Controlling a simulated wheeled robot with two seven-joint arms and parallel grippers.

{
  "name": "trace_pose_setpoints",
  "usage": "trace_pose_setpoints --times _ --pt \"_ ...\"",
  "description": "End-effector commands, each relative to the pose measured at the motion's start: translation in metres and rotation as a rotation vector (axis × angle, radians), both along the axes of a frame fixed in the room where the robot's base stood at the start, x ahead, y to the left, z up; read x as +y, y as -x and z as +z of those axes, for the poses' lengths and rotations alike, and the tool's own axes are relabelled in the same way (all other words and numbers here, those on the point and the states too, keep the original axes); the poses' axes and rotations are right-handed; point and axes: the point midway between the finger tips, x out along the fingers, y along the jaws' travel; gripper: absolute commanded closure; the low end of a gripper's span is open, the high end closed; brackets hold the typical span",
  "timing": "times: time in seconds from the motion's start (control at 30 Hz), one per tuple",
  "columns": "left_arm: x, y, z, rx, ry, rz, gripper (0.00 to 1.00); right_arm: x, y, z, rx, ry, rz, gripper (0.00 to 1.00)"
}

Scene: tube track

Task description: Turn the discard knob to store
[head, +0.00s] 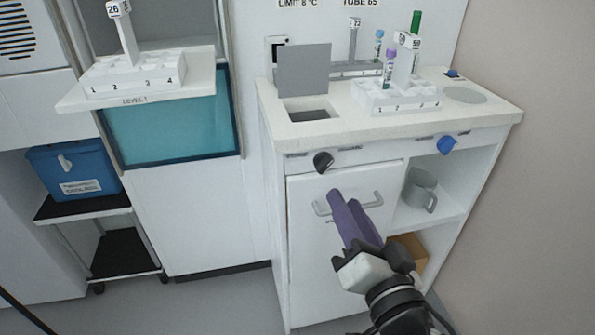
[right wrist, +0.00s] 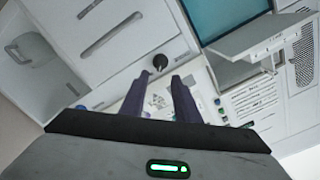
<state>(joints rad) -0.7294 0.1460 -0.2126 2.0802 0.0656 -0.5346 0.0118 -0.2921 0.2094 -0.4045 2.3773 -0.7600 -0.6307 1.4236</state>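Two knobs sit on the front strip of the white counter (head: 340,130). A black knob (head: 323,162) is on the left, above the cabinet door, and a blue knob (head: 447,145) is on the right. Their labels are too small to read, so I cannot tell which is the discard knob. My right gripper (head: 343,197), with purple fingers, is in front of the cabinet door, below and right of the black knob in the head view. In the right wrist view the black knob (right wrist: 160,61) lies just beyond the spread, empty fingertips (right wrist: 160,77). My left gripper is out of view.
The cabinet door has a grey bar handle (head: 372,201) partly behind my fingers. An open shelf with a grey mug (head: 420,190) is to its right. A tube rack (head: 400,97) and an opening with a raised grey lid (head: 303,70) are on top. A shelf (head: 75,100) juts out left.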

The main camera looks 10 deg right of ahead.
Motion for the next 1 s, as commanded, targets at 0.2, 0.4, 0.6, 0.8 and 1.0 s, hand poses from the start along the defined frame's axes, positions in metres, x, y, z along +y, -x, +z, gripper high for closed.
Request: trace_pose_setpoints --times 0.2,0.4,0.6,0.8,1.0 --pt "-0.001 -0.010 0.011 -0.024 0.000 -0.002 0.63 0.002 -0.033 0.002 -0.004 0.004 0.003 0.71" --pt "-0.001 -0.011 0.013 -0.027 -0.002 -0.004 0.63 0.005 -0.069 0.002 -0.003 0.005 0.007 0.71" --pt "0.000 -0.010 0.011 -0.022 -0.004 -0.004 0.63 0.006 -0.092 0.000 0.000 0.002 0.006 0.71" --pt "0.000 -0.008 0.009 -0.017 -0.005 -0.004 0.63 0.006 -0.099 0.000 0.001 0.002 0.006 0.71" --pt "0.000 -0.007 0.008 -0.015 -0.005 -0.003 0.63 0.006 -0.099 0.000 0.001 0.001 0.006 0.71"
